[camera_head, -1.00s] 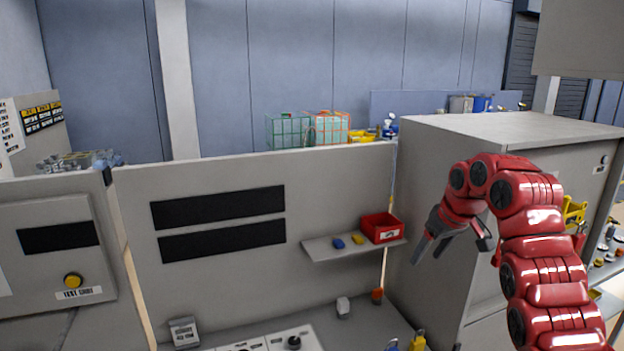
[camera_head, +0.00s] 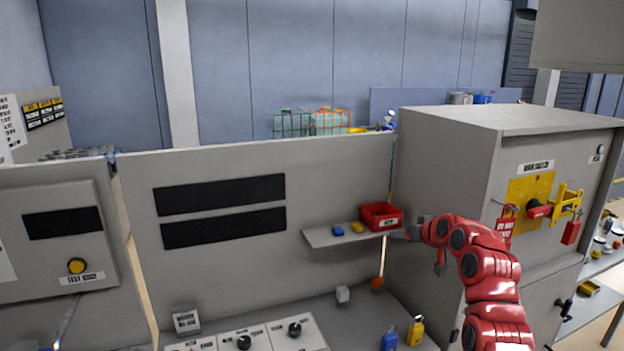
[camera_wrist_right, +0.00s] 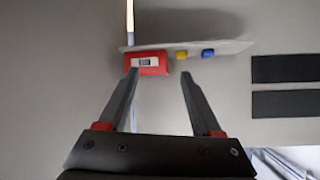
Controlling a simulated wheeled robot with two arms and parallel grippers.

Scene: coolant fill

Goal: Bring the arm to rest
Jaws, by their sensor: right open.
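My right arm, red with a dark gripper, comes in from the lower right of the head view. Its gripper (camera_head: 424,250) is in front of the grey panel, by the right end of the small shelf (camera_head: 322,240). In the right wrist view the two fingers of the gripper (camera_wrist_right: 158,76) are apart with nothing between them. Beyond them are the red bin (camera_wrist_right: 133,67) and the shelf, seen upside down. How far the fingertips are from the shelf is hard to tell. My left gripper is not in view.
The shelf holds the red bin (camera_head: 381,218), a blue block (camera_head: 338,231) and a yellow block (camera_head: 357,227). A grey cabinet (camera_head: 450,150) with a yellow switch plate (camera_head: 528,190) and red padlocks stands behind my arm. Below are a knob panel (camera_head: 250,338) and blue and yellow padlocks (camera_head: 416,331).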

